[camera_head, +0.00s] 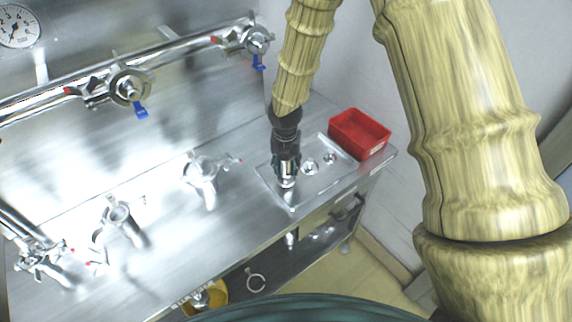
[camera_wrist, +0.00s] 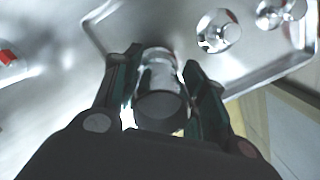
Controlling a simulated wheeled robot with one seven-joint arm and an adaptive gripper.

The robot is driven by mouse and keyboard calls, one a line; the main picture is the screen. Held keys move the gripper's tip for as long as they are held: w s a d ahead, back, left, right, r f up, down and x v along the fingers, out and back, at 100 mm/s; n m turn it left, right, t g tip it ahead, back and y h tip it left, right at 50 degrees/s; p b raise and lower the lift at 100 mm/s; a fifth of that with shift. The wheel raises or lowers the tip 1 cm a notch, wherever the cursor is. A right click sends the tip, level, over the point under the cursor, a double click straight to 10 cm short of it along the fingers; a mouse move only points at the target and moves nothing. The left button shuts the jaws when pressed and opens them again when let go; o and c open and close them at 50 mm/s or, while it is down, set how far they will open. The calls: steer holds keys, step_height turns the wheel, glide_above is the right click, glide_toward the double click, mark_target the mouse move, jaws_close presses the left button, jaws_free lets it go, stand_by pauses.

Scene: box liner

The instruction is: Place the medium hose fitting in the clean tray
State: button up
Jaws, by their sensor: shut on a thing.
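My gripper (camera_head: 287,170) is over the left part of a shallow steel tray (camera_head: 320,187) on the steel bench. It is shut on a shiny metal hose fitting (camera_wrist: 158,78), held between the two fingers in the wrist view. In the head view the lower end of this fitting shows just below the fingers, at or very near the tray floor; I cannot tell if it touches. Two other metal fittings stand in the tray to the right: one nearer (camera_head: 310,167) and one farther (camera_head: 329,158). Both also show in the wrist view, at upper right. The held fitting's far side is hidden.
A red bin (camera_head: 358,134) stands at the bench's right end, behind the tray. A steel valve (camera_head: 204,176) stands left of the tray. A pipe with blue-handled valves (camera_head: 129,88) runs along the back. A yellow container (camera_head: 206,297) is on the shelf below.

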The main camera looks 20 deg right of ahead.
steer(key=shift+f, duration=0.65)
steer(key=o, duration=1.4)
steer(key=shift+f, duration=0.1)
steer(key=shift+c, duration=0.2)
steer(key=shift+s+a+r+b, duration=0.1)
steer(key=shift+s+r+b, duration=0.25)
steer(key=shift+r, duration=1.7)
steer(key=shift+s+a+r+b, duration=0.15)
steer(key=shift+r+b, duration=0.3)
steer(key=shift+r, duration=1.55)
steer(key=shift+s+a+r+b, duration=0.15)
steer(key=shift+r+b, duration=0.25)
steer(key=shift+r, duration=1.65)
